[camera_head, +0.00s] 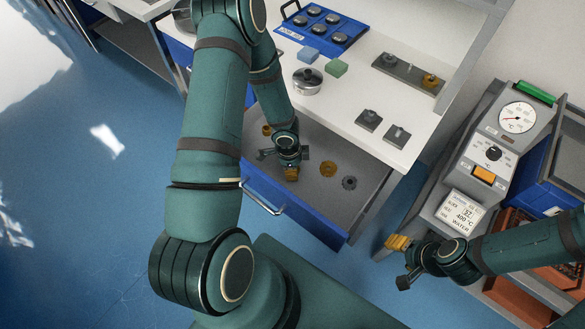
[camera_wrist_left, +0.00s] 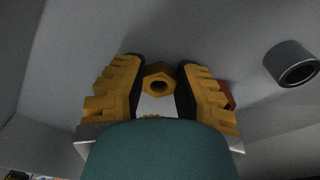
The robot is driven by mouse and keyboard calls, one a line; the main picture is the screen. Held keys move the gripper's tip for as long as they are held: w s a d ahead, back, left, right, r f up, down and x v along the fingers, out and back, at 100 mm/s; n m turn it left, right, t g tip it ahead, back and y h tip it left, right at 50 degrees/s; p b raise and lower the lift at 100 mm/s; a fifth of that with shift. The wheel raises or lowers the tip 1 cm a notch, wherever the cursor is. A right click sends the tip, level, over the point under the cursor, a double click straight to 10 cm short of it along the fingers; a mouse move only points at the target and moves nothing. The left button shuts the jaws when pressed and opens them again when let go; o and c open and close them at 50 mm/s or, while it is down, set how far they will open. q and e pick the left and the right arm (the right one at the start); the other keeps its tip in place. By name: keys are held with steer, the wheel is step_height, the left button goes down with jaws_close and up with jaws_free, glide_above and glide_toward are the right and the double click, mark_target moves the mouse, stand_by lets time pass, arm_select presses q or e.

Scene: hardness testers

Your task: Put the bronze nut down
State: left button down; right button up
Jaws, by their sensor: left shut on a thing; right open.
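The bronze nut (camera_wrist_left: 158,80) is a hex piece with a dark round hole. In the left wrist view it sits between the two yellow fingers of my left gripper (camera_wrist_left: 159,92), which is shut on it. In the head view my left gripper (camera_head: 291,174) points down into the open drawer (camera_head: 315,205), and the nut cannot be made out there. I cannot tell whether the nut touches the drawer floor. My right gripper (camera_head: 397,243) is open and empty, outside the drawer at the right, near the tester.
The drawer also holds a bronze ring (camera_head: 328,169), a dark toothed ring (camera_head: 349,183) and a small bronze piece (camera_head: 266,130). A grey hollow cylinder (camera_wrist_left: 292,65) shows beside my left gripper. The white counter (camera_head: 350,120) overhangs behind; the tester (camera_head: 495,150) stands right.

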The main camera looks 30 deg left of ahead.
arm_select(q)
steer(key=shift+f, duration=0.1)
steer(key=shift+f+b, duration=0.25)
steer(key=shift+b, duration=0.2)
steer(key=c, duration=0.8)
jaws_free()
steer(key=shift+s, duration=0.1)
steer(key=shift+r+p, duration=0.4)
steer(key=shift+p, duration=0.15)
step_height(320, 180, up, 11)
steer(key=p, duration=0.6)
steer(key=s+d+n+h, duration=0.1)
steer(key=s+d+n, duration=0.1)
steer(key=d+n, duration=0.2)
steer(key=s+d+n+h, duration=0.1)
steer(key=s+d+n, duration=0.2)
steer(key=d, duration=0.5)
steer(key=s+d+n+t+h, duration=0.1)
steer(key=s+d+n, duration=0.2)
steer(key=d+n, duration=0.3)
steer(key=shift+d+r, duration=0.25)
steer(key=shift+r, duration=0.15)
